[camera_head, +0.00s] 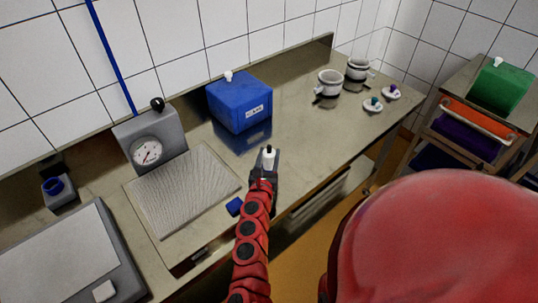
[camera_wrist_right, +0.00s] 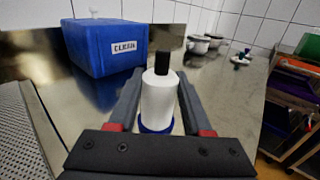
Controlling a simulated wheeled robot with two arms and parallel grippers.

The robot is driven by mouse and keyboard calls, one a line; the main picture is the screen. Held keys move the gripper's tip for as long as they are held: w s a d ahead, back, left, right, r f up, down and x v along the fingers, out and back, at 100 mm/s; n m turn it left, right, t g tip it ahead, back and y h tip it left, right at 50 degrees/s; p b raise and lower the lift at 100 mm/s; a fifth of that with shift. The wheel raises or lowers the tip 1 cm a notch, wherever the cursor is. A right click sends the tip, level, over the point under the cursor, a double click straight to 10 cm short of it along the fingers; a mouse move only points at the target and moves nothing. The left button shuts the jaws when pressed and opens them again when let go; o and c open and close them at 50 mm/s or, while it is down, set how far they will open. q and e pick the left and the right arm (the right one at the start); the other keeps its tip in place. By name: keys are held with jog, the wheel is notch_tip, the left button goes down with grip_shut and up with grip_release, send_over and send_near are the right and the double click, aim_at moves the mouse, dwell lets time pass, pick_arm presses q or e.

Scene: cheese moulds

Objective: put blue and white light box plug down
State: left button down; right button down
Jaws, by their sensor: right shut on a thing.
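The blue and white plug (camera_head: 269,158) is a white cylinder with a black tip. In the right wrist view the plug (camera_wrist_right: 159,98) stands upright between my fingers, with a blue ring at its base. My right gripper (camera_head: 265,168) is shut on it, over the front part of the steel worktop, in front of the blue box. In the right wrist view my gripper (camera_wrist_right: 160,112) has one finger on each side of the plug. I cannot tell whether its base touches the worktop. The left gripper is not in view.
A blue box (camera_head: 240,103) with a white knob and label stands behind the gripper. A dial gauge (camera_head: 147,140) and ribbed plate (camera_head: 182,190) are left. A small blue piece (camera_head: 235,206) lies near the front edge. Two white pots (camera_head: 328,84) stand right. Worktop between is clear.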

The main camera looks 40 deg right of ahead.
jog(key=shift+f+b, duration=0.2)
jog(key=shift+b, duration=0.1)
jog(key=shift+c, duration=1.7)
grip_release()
jog(key=shift+r, duration=0.1)
